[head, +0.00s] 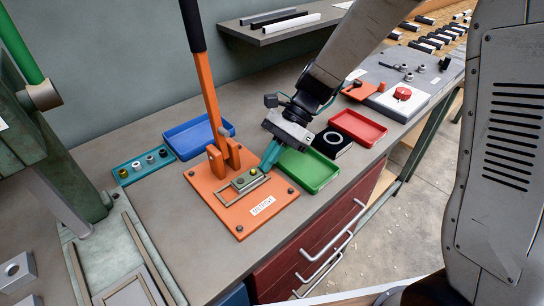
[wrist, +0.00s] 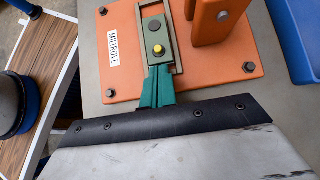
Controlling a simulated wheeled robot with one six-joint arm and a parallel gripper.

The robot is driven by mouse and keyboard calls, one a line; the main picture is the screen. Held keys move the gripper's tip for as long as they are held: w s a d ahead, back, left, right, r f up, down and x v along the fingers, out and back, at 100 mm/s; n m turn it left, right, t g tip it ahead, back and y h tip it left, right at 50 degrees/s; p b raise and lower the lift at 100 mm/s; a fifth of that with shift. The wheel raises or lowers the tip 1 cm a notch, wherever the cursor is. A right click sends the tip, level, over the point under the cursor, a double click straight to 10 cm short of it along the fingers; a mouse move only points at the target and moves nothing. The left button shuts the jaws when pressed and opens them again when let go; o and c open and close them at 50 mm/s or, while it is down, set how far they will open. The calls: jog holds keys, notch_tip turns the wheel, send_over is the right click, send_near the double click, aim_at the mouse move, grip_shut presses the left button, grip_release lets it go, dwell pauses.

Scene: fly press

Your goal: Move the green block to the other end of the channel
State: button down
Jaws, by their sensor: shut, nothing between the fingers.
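The green block (head: 246,180) looks dull grey-green and carries a yellow knob. It lies in the channel (head: 229,194), a narrow pale-rimmed slot on an orange base plate. In the wrist view the block (wrist: 154,38) shows its yellow knob near my fingers and a grey round spot farther off; the channel rim (wrist: 174,22) runs around it. My gripper (head: 266,170) is shut and empty, its teal fingers pointing down at the block's near end. In the wrist view the fingertips (wrist: 158,71) are at that end; I cannot tell whether they touch the block.
An orange lever (head: 207,90) with a black grip stands beside the channel on the orange plate (head: 211,203). A blue tray (head: 196,141) lies behind, a green tray (head: 308,171) and a red tray (head: 358,128) to the right. A teal strip (head: 131,172) with knobs is at left.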

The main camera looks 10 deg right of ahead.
aim_at(255, 171)
jog(key=shift+s+a, duration=0.55)
jog(key=shift+a, duration=0.2)
jog(key=shift+s+a, duration=0.55)
jog(key=shift+a, duration=0.2)
jog(key=v, duration=1)
jog(key=s+d+r+n+t+h, duration=0.3)
jog(key=s+d+r+n, duration=0.1)
jog(key=s+d, duration=0.5)
jog(key=s+d+r+n+t+h, duration=0.3)
jog(key=s+d+n+h, duration=0.1)
jog(key=s+d+n, duration=0.3)
jog(key=s+d, duration=0.2)
jog(key=s, duration=0.1)
jog(key=shift+s+d+r, duration=0.3)
jog(key=shift+s+r, duration=0.1)
